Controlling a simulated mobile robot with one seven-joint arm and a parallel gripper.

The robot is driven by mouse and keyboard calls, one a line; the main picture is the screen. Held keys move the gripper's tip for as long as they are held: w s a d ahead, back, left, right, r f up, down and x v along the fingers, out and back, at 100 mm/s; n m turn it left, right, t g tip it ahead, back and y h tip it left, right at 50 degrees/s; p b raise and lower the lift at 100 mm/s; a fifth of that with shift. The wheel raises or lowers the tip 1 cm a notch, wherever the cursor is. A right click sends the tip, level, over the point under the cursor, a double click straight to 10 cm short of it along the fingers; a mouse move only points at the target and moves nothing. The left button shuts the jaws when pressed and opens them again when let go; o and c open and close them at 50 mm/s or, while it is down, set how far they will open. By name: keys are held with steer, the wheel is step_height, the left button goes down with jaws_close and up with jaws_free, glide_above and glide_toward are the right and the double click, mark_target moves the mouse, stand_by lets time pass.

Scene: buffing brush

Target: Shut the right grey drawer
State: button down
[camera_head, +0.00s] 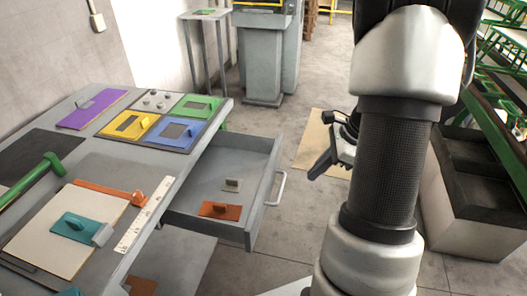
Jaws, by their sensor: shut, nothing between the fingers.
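The grey drawer (262,151) is pulled out from the right side of the grey workbench (205,150). Its front panel has a pale bar handle (275,188) on the outer face. Inside the drawer lie an orange-brown block (220,210) and a small grey block (232,185). My gripper (318,172) is to the right of the drawer, apart from the handle. Its fingers are together and hold nothing. Part of the gripper and wrist is hidden behind my arm.
The benchtop holds purple, yellow, blue and green plates (91,109), an orange tool (110,190) and a ruler (145,215). A dark open bin (478,170) stands at the right. A tan board (318,140) lies on the floor behind my gripper.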

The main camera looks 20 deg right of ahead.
steer(key=w+a+f+m+b, duration=0.1)
steer(key=w+a+f, duration=0.1)
steer(key=f, duration=0.3)
steer(key=w+a+f+b, duration=0.2)
steer(key=f, duration=0.4)
steer(key=shift+w+a+m, duration=0.15)
steer(key=shift+a+m, duration=0.25)
steer(key=shift+r, duration=0.1)
steer(key=p, duration=0.8)
glide_above(210, 186)
steer(key=shift+s+d, duration=0.1)
steer(key=shift+s, duration=0.1)
steer(key=shift+w, duration=0.1)
